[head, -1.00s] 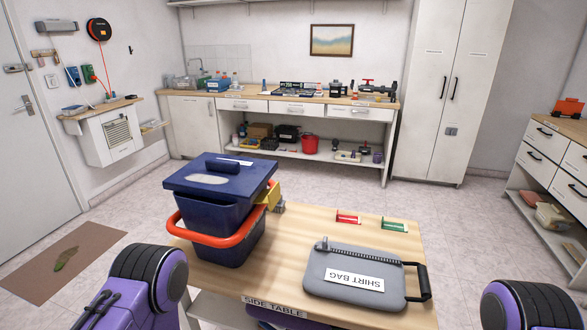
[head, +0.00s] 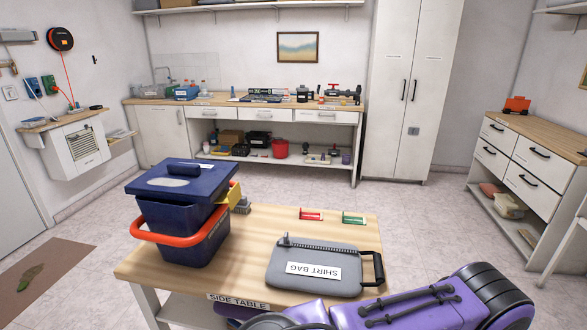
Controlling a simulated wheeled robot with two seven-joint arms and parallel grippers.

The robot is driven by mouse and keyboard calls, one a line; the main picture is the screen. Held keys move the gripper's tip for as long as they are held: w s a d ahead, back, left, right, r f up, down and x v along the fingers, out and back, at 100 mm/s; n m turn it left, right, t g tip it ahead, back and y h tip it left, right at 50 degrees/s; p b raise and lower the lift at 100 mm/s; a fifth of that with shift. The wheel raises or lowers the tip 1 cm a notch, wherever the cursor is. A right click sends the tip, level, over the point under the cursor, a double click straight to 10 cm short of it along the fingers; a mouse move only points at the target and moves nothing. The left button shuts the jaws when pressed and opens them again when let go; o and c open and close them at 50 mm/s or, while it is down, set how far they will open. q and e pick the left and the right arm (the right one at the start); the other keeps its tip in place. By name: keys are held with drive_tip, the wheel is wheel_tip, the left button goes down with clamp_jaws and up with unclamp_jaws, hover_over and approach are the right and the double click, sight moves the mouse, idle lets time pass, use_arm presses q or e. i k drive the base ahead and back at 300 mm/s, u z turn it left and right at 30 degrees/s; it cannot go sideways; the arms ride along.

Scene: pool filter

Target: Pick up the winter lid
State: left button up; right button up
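No lid in view carries a readable "winter lid" label. A dark blue lid (head: 184,179) with a raised handle and a pale oval patch sits on top of a blue bin (head: 176,219) on the side table. An orange handle (head: 155,238) runs around the bin's front. I cannot tell whether this lid is the winter lid. A purple arm of mine crosses the bottom right, in front of the table. Neither gripper shows.
The side table (head: 251,220) also holds a grey shirt bag (head: 262,272), a red item (head: 311,215) and a green item (head: 353,219). A workbench (head: 244,105) with tools stands at the back wall. A drawer unit (head: 530,160) stands right. The floor between is clear.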

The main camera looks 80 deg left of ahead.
sight(193, 181)
drive_tip(key=z, duration=0.35)
drive_tip(key=k, duration=1.85)
drive_tip(key=u, duration=0.15)
